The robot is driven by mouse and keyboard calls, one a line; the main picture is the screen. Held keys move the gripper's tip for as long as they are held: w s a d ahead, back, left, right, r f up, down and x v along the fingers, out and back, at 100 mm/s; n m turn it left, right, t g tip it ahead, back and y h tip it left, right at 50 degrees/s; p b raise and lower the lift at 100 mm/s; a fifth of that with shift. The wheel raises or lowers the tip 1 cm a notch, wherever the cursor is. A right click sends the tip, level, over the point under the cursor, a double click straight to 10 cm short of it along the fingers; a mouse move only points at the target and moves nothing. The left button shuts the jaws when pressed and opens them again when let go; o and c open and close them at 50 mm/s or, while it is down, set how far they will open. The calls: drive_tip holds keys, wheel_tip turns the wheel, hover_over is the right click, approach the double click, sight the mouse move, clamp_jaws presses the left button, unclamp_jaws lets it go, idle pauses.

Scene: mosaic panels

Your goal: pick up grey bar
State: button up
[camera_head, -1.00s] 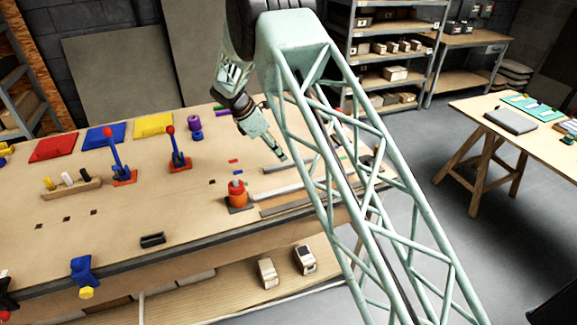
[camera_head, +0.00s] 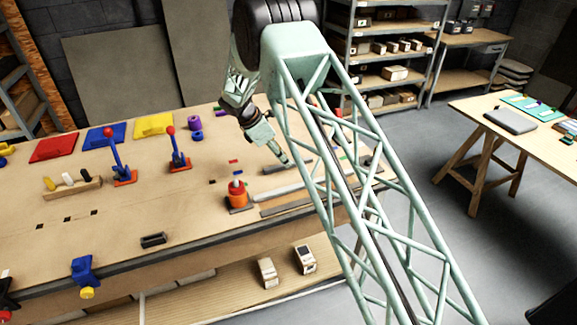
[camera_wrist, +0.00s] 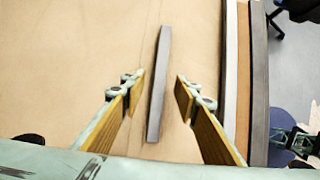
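The grey bar (camera_wrist: 159,85) lies on the tan workbench in the wrist view, long and slightly tilted from vertical in the picture. My gripper (camera_wrist: 160,85) is open, with one yellow-padded finger on each side of the bar and a gap on both sides. I cannot tell how far above the bench the fingertips are. In the head view, my gripper (camera_head: 287,160) points down at the bench's right part, close to a grey bar (camera_head: 284,168); my arm hides part of that area.
A longer pale bar (camera_wrist: 228,70) and a dark edge strip (camera_wrist: 259,80) lie right of the grey bar in the wrist view. An orange-red cylinder (camera_head: 238,196) stands nearby on the bench.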

drive_tip(key=shift+x, duration=1.45)
clamp_jaws()
